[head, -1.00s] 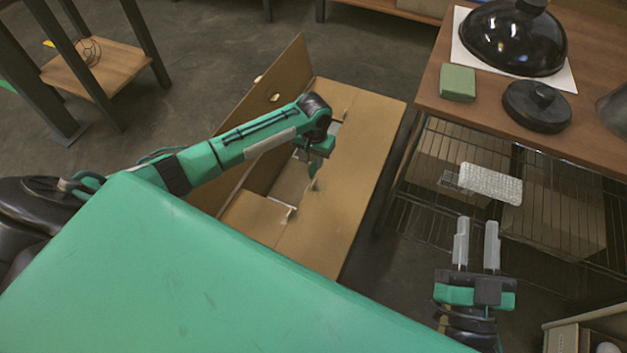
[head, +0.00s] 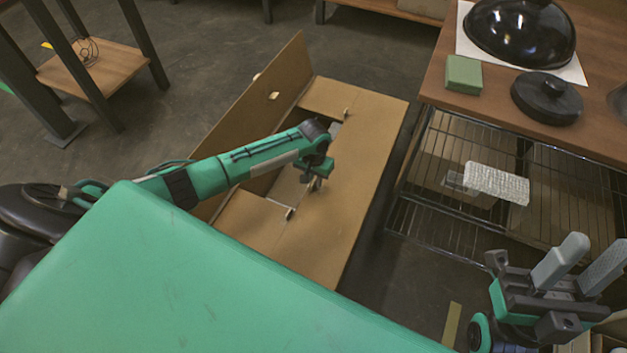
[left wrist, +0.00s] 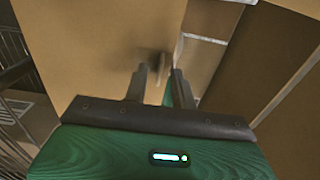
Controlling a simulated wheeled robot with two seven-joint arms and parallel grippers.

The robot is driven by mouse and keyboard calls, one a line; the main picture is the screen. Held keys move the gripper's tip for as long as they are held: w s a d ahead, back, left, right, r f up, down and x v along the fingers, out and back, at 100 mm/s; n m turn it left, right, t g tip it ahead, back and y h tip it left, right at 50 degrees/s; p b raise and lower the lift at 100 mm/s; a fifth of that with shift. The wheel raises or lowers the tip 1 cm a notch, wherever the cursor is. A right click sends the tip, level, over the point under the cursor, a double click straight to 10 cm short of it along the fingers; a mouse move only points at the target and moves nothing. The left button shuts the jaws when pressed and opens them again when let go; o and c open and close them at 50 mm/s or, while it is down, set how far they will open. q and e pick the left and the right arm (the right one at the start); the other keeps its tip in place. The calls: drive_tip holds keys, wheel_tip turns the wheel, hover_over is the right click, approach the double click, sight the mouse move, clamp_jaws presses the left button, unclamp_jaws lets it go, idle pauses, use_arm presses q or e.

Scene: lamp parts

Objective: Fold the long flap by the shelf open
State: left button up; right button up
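An open-topped cardboard box stands on the floor in the head view. Its long flap by the shelf (head: 362,150) lies nearly flat over the box's right side. The other long flap (head: 262,105) stands up and leans outward at the left. My left gripper (head: 314,185) is at the inner edge of the shelf-side flap, fingertips pointing down. In the left wrist view the fingers (left wrist: 161,78) are a small gap apart, close to the edge of that flap (left wrist: 85,45); whether they touch it is unclear. My right gripper (head: 598,246) is open and empty at the lower right.
The wire shelf (head: 440,228) under a wooden table stands just right of the box. It holds a white textured packet (head: 497,184). Black lamp parts (head: 547,98) and a green block (head: 463,75) are on the tabletop. Short flaps (head: 252,217) partly cover the box opening.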

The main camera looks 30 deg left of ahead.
use_arm(q)
drive_tip(key=shift+f, duration=0.25)
clamp_jaws()
idle(1.4)
